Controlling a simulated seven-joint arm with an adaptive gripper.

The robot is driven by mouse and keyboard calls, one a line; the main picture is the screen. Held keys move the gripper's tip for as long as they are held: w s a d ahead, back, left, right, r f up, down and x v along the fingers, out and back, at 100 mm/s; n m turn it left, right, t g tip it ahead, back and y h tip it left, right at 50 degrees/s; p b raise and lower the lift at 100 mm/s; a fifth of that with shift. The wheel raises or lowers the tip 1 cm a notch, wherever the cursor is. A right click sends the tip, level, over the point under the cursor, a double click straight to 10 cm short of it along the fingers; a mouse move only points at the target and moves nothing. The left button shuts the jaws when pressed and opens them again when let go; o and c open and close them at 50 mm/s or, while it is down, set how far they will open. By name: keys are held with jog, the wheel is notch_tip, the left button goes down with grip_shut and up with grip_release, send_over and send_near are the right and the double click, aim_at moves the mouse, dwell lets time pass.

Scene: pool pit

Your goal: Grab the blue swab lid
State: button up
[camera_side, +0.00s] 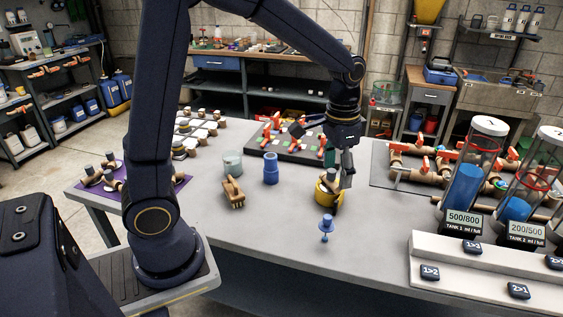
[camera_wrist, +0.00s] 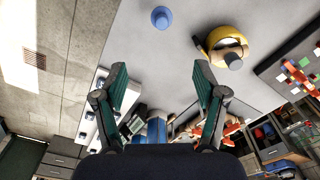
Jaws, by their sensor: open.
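The blue swab lid (camera_side: 326,225) stands on the grey table near its front edge, with a round flange and a thin stem. In the wrist view it appears to be the blue round shape (camera_wrist: 161,17) at the top centre. My gripper (camera_side: 339,172) is over the table, behind the lid and close to a yellow round object (camera_side: 324,198). In the wrist view the green-padded fingers of my gripper (camera_wrist: 160,85) are spread apart with nothing between them. The lid is beyond the fingertips, apart from them.
The yellow object, also in the wrist view (camera_wrist: 209,42), is just beside the lid. A blue container (camera_side: 271,170), a tan wooden brush-like piece (camera_side: 233,192) and a pale jar (camera_side: 232,163) stand to the left. A white stepped panel (camera_side: 480,275) is at right. Table left of the lid is clear.

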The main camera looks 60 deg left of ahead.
send_near(327, 226)
jog(key=f, duration=0.5)
jog(key=shift+w+a+f, duration=0.1)
jog(key=shift+w+f, duration=0.1)
jog(key=shift+w, duration=0.2)
jog(key=f, duration=0.5)
jog(key=shift+a+f, duration=0.25)
jog(key=shift+f, duration=0.1)
jog(key=c, duration=1)
